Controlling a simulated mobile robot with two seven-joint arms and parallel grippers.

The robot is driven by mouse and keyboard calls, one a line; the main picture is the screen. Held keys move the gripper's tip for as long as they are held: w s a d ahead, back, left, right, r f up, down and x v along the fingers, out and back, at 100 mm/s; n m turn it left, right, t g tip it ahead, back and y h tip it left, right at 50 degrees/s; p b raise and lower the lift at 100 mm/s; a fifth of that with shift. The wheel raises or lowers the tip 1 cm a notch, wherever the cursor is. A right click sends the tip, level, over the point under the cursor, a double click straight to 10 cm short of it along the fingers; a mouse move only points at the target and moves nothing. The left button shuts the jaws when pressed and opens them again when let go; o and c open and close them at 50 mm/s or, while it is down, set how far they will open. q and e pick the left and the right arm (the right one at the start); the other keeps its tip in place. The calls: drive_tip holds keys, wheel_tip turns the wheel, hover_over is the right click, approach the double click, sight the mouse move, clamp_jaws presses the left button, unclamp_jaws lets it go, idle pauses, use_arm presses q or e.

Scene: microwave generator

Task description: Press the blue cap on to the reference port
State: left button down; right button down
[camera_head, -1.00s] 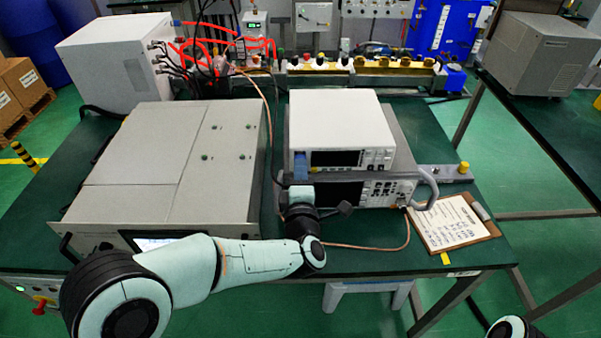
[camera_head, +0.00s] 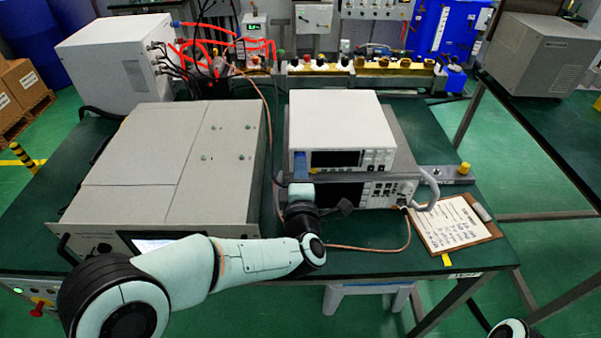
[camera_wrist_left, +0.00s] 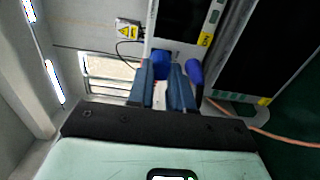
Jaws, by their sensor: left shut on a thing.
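My left gripper (camera_head: 299,162) is at the left front corner of the stacked instruments, its fingers pointing away from me. In the left wrist view its two blue-grey fingers (camera_wrist_left: 161,76) are close together, shut on a blue cap (camera_wrist_left: 161,61) at their tips. A second blue rounded piece (camera_wrist_left: 194,71) shows just right of the right finger; I cannot tell what it belongs to. The reference port cannot be made out, and contact between cap and port cannot be told. My right gripper is out of view.
A white instrument (camera_head: 340,117) stands on a grey unit with a handle (camera_head: 428,190). A large grey cabinet (camera_head: 170,165) stands close on the left. A copper-coloured cable (camera_head: 375,247) loops in front. A clipboard (camera_head: 455,225) lies at the right.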

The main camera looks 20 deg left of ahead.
use_arm(q)
drive_tip(key=c, duration=0.9)
unclamp_jaws()
drive_tip(key=shift+c, duration=0.2)
drive_tip(key=v, duration=1.3)
drive_tip(key=shift+s+b, duration=0.15)
drive_tip(key=shift+b, duration=0.2)
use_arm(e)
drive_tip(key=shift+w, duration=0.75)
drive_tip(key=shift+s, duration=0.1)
